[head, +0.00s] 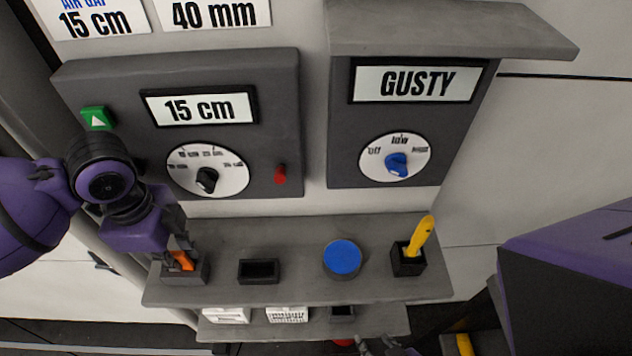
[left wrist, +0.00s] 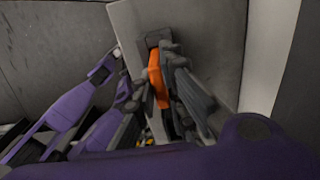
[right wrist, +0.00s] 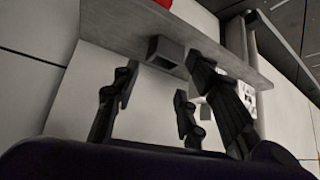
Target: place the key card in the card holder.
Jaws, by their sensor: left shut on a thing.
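I cannot make out a key card for certain in any view. A small dark open holder (head: 343,311), perhaps the card holder, sits at the right of the lower shelf; a grey open-ended box shows under the shelf in the right wrist view (right wrist: 165,52). My left gripper (head: 178,258) is shut on an orange-handled tool (left wrist: 157,82), whose lower end is in or at a grey holder (head: 186,272) on the upper shelf's left. My right gripper (right wrist: 150,85) is open with nothing visible between its fingers, near the grey box; it barely shows in the head view.
The upper shelf (head: 300,289) also bears a black open box (head: 259,271), a blue round lid (head: 342,258) and a yellow-handled tool (head: 422,236) in a black cup. White printed items (head: 287,314) sit on the lower shelf. Two dial panels stand above.

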